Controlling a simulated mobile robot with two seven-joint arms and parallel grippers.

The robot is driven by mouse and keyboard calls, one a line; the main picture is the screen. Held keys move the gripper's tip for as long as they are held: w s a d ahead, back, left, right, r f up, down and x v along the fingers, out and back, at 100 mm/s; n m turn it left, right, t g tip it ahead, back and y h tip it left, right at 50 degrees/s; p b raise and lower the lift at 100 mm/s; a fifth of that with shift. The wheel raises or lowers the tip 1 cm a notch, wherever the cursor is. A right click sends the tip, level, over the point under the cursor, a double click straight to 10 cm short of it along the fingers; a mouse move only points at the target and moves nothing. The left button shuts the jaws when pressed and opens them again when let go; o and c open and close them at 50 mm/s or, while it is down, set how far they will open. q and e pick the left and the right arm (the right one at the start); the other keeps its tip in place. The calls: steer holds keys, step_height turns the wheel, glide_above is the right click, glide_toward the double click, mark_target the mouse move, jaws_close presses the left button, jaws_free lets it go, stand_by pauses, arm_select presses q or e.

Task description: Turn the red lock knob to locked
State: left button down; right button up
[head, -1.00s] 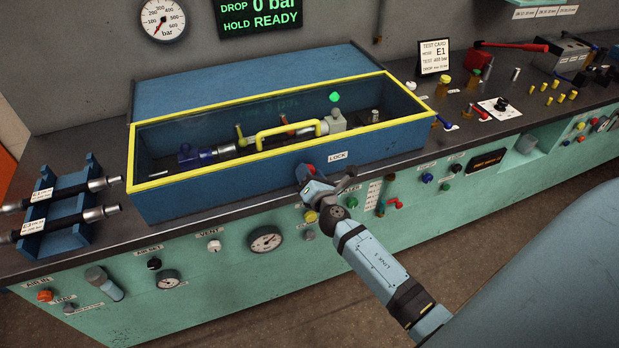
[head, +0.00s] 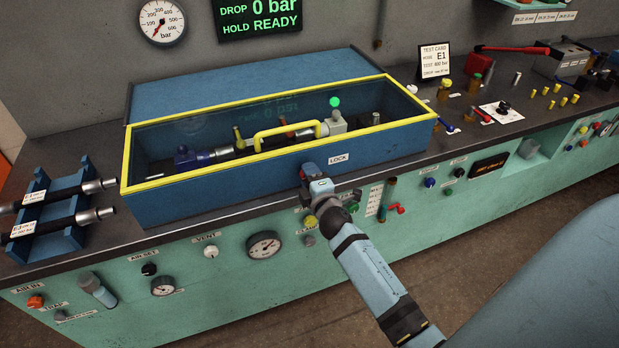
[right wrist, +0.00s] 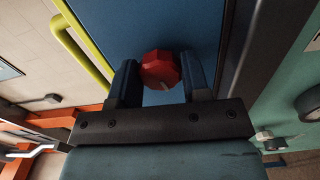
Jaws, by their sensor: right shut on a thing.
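The red lock knob (right wrist: 160,66) is on the front wall of the blue test box (head: 225,190), left of the LOCK label (head: 338,160). In the right wrist view it is a faceted red knob with a pale mark low on its face. My right gripper (right wrist: 159,74) is shut on it, one dark finger on each side. In the head view my right gripper (head: 311,176) hides most of the knob. I cannot tell from the mark whether the knob is at locked. My left gripper is not in view.
The box has a clear lid with a yellow frame and yellow handle (head: 286,134); a hose assembly shows inside. A hose rack (head: 62,215) stands at left. A gauge (head: 263,246) and several knobs line the bench front below. The display (head: 258,17) reads HOLD READY.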

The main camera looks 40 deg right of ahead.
steer(key=shift+m, duration=1.2)
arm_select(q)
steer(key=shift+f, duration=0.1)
arm_select(e)
steer(key=o, duration=0.9)
steer(key=shift+o, duration=0.2)
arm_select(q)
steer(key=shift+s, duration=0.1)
arm_select(e)
steer(key=shift+s, duration=0.1)
